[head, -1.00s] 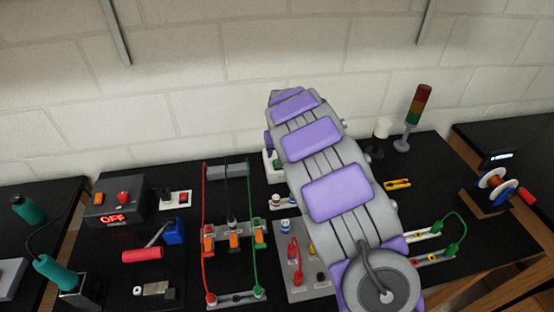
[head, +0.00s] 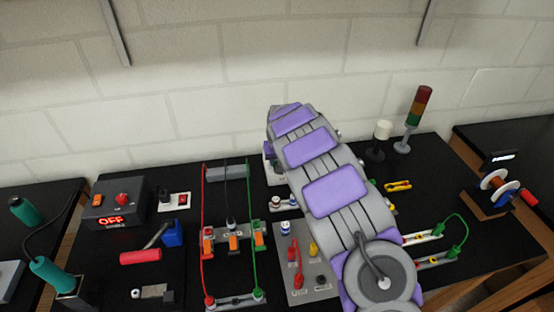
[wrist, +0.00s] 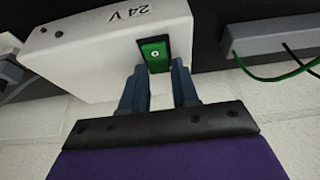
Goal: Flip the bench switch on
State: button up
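A white box marked "24 V" (wrist: 105,48) fills the upper left of the wrist view. A green switch (wrist: 155,54) in a dark surround sits on its face. My gripper (wrist: 160,70) has its two dark fingers apart, with nothing between them, and the tips are close below the switch. I cannot tell whether a finger touches it. In the head view my arm covers my gripper and most of the white box. A dark supply unit (head: 113,208) at the left shows a red "OFF" display (head: 111,221).
A grey terminal block (wrist: 270,38) with green and black wires is beside the box. A block wall is behind.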

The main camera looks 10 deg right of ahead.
grip_shut()
jog(key=shift+p, duration=0.55)
jog(key=shift+w+a+r+g+p, duration=0.15)
jog(key=shift+g+p, duration=0.15)
jog(key=shift+p, duration=0.15)
jog(key=shift+w+f+g+p, duration=0.25)
jog(key=shift+g+p, duration=0.65)
jog(key=shift+p, duration=0.3)
jog(key=shift+g, duration=0.3)
jog(key=shift+p, duration=0.3)
